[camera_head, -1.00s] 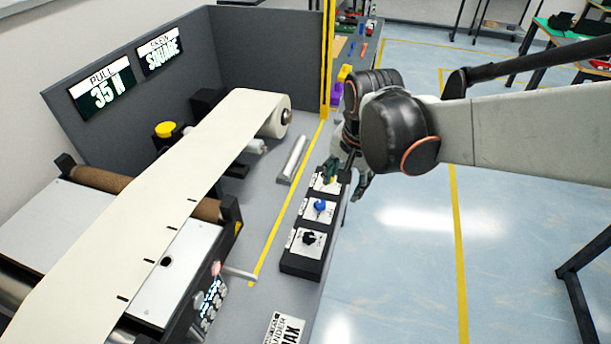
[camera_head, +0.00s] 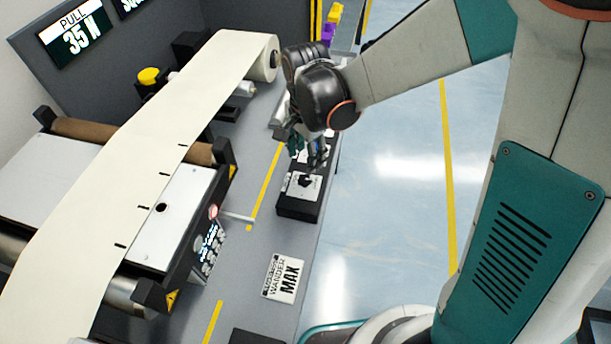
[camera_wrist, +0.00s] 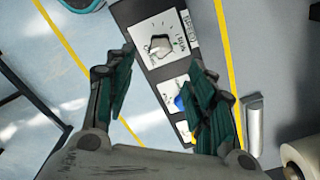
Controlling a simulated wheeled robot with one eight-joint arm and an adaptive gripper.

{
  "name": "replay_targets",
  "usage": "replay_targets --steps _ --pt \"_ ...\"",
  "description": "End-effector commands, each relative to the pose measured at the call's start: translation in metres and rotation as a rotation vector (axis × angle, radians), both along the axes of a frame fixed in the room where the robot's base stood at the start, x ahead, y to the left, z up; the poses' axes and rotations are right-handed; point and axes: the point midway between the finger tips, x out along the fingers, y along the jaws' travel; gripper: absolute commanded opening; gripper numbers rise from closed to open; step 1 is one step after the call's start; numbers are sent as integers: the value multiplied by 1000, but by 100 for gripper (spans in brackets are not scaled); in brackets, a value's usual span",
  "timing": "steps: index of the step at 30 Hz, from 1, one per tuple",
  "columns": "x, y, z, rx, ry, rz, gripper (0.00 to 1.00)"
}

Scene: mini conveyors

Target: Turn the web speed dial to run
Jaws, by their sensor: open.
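A dark control box (camera_head: 294,211) with a row of dials stands along the right edge of the grey table. The nearest dial, with a black knob (camera_head: 305,181) on a white plate, also shows in the wrist view as a knob (camera_wrist: 160,46). A blue knob (camera_wrist: 179,102) lies between the fingers lower in the wrist view. My gripper (camera_head: 309,150) is open and empty above the box, just beyond the black knob in the head view. The gripper and wrist hide the other dials there.
A web machine with a cream strip (camera_head: 130,155) and a roll (camera_head: 264,58) fills the left. A sign reads 35 N (camera_head: 75,35). Open blue floor lies to the right.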

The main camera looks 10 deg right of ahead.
Motion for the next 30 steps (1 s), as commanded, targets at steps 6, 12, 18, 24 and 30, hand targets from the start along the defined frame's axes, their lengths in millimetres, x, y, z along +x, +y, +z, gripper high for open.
replay_targets --steps 6,12,18,24,30 --pt "0 0 -40 0 0 0 50" --pt "0 0 -67 0 0 0 50" --pt "0 0 -81 1 -1 0 50" --pt "0 0 -83 0 0 1 50" --pt "0 0 -83 1 -1 1 45"
